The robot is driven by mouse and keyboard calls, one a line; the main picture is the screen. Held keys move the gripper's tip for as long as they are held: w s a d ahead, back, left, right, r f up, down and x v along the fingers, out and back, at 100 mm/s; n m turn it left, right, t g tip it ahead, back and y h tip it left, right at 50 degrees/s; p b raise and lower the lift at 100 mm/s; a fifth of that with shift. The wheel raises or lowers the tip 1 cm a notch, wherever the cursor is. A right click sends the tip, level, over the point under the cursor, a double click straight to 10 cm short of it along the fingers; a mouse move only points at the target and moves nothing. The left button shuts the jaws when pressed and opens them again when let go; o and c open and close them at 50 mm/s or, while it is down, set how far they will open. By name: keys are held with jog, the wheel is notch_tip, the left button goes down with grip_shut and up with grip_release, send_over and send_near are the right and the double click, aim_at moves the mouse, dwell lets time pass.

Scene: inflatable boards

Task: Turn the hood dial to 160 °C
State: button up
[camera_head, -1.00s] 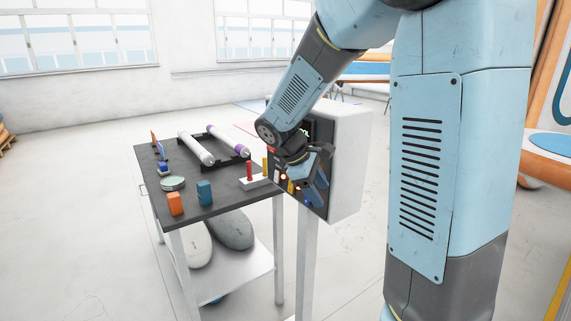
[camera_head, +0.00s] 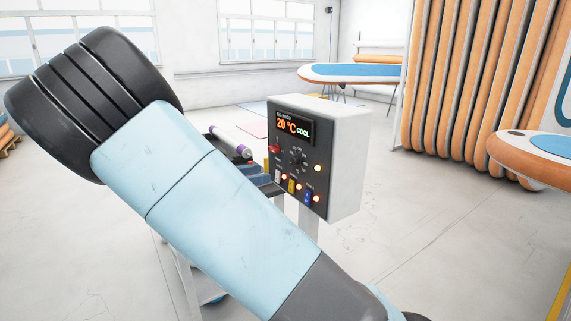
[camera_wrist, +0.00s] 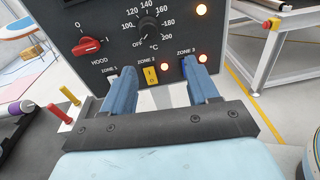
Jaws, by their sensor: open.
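The hood dial (camera_wrist: 148,28) is a black knob on the dark control panel (camera_head: 285,165), ringed by marks from OFF to 200 °C. Its pointer is too small to read surely. The dial also shows in the head view (camera_head: 297,157). The display (camera_head: 293,125) reads 20 °C COOL. A red HOOD switch (camera_wrist: 88,46) sits left of the dial, its handle toward I. In the wrist view my gripper (camera_wrist: 158,72) is open, its blue fingers before the zone switches, below the dial and apart from it. The head view does not show the gripper clearly behind my arm.
A yellow ZONE 2 switch (camera_wrist: 151,76) shows between the fingers; the fingers partly cover the other zone switches. Several lamps (camera_head: 318,168) glow. A table with a white-and-purple roll (camera_head: 230,142) stands left of the panel, mostly behind my arm. Open floor lies to the right.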

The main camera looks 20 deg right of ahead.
aim_at(292, 161)
jog(key=shift+n+t+h, duration=0.4)
jog(key=shift+t, duration=0.1)
jog(key=x, duration=0.8)
jog(key=w+x, duration=0.1)
jog(key=x, duration=0.2)
jog(key=shift+w+d+r, duration=0.15)
jog(key=shift+d+r, duration=0.05)
jog(key=shift+r, duration=0.1)
jog(key=shift+a, duration=0.1)
jog(key=c, duration=1)
